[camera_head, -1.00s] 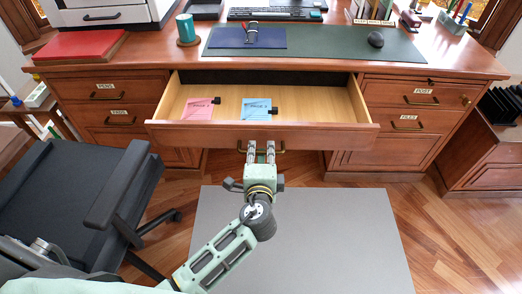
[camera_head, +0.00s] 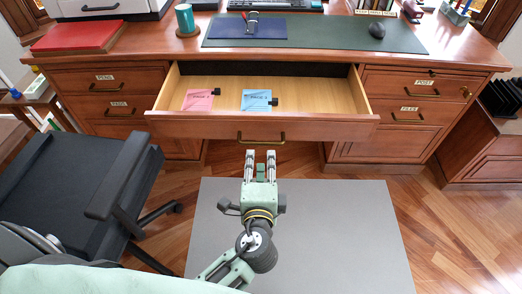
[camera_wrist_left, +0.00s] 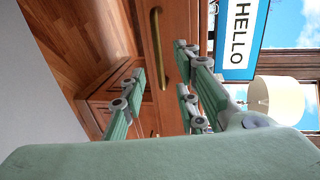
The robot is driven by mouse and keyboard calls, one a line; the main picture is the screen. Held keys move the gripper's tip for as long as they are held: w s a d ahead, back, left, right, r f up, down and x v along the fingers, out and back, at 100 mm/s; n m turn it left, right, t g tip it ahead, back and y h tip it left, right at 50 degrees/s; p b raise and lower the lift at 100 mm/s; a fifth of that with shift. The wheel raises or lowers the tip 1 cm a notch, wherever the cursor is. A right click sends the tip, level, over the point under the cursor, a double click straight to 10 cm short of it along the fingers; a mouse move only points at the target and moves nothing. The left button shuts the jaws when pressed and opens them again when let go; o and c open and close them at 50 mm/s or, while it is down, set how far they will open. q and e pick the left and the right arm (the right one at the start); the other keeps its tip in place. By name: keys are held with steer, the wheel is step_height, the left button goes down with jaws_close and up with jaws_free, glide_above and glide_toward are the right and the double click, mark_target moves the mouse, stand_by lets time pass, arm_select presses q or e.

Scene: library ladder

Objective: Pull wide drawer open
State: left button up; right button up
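The wide drawer (camera_head: 310,128) in the middle of the desk stands open, with its inside visible. Its brass handle (camera_head: 261,137) is on the drawer front and also shows in the left wrist view (camera_wrist_left: 156,48). My left gripper (camera_head: 261,155) is just in front of and below the handle, apart from it. Its two fingers are spread with nothing between them; they also show in the left wrist view (camera_wrist_left: 160,88). My right gripper is not in view.
Inside the drawer lie a pink paper (camera_head: 198,100) and a blue paper (camera_head: 256,100) with dark clips. A black chair (camera_head: 75,190) stands at the left. A grey mat (camera_head: 330,230) covers the floor in front. Side drawers (camera_head: 408,110) are shut.

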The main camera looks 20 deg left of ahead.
arm_select(q)
steer(key=v, duration=0.2)
steer(key=shift+s+d+r, duration=0.1)
steer(key=shift+s+r, duration=0.05)
steer(key=shift+s, duration=0.15)
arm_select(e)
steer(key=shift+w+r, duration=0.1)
arm_select(q)
steer(key=s+a+f+n+g+h, duration=0.1)
steer(key=s+a+f+n+g, duration=0.25)
steer(key=f, duration=0.75)
steer(key=s+a+f+n+g+h, duration=0.15)
steer(key=s+f+g, duration=0.25)
steer(key=f, duration=0.7)
steer(key=s+a+f+n+g+h, duration=0.25)
steer(key=s+f+n+g, duration=0.45)
steer(key=s+f, duration=0.65)
steer(key=s+a+p, duration=0.2)
steer(key=s+p, duration=1.4)
steer(key=shift+s+a+y, duration=0.25)
steer(key=shift+a+y, duration=0.05)
steer(key=shift+a, duration=0.1)
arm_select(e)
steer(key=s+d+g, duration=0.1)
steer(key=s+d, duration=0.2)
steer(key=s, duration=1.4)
